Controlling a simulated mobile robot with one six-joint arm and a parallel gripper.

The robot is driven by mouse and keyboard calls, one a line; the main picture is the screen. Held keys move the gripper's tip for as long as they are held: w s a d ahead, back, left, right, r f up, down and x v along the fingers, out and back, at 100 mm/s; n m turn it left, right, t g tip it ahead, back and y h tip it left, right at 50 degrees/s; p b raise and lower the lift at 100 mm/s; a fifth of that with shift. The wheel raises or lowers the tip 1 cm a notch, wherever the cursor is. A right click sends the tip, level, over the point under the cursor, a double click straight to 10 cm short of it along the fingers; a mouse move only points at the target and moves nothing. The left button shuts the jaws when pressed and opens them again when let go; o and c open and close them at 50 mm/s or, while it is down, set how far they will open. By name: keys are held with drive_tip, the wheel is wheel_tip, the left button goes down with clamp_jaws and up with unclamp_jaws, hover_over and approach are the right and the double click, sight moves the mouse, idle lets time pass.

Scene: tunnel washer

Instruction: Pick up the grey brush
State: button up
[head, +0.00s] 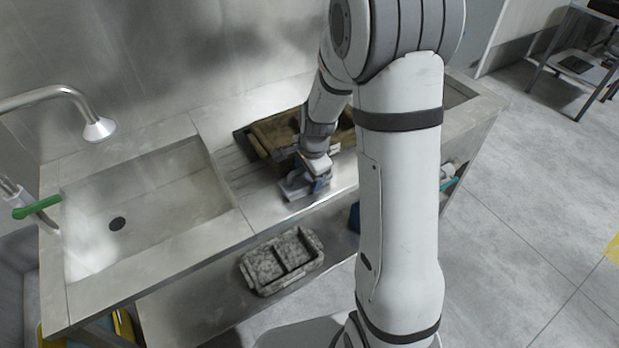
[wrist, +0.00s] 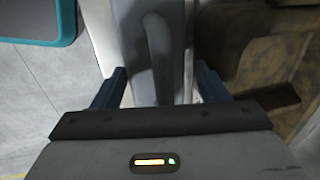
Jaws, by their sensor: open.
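The grey brush (head: 292,190) lies near the front edge of the steel counter, partly hidden by my gripper in the head view. In the wrist view a grey body with a long raised ridge, which looks like the brush (wrist: 157,45), lies between my two blue fingers. My gripper (wrist: 160,88) is open, with one finger to each side of the grey body. I cannot tell whether either finger touches it. In the head view my gripper (head: 318,184) is low over the counter at the brush.
A brown, dirty tray (head: 272,130) lies on the counter just behind my gripper; a brown surface fills the right of the wrist view. A sink (head: 150,200) with a tap is at left. A speckled grey divided tray (head: 282,262) stands on the shelf below.

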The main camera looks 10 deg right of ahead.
drive_tip(key=shift+c, duration=0.5)
drive_tip(key=c, duration=0.7)
drive_tip(key=shift+c, duration=0.2)
wheel_tip(320, 180, up, 18)
drive_tip(key=shift+p, duration=0.35)
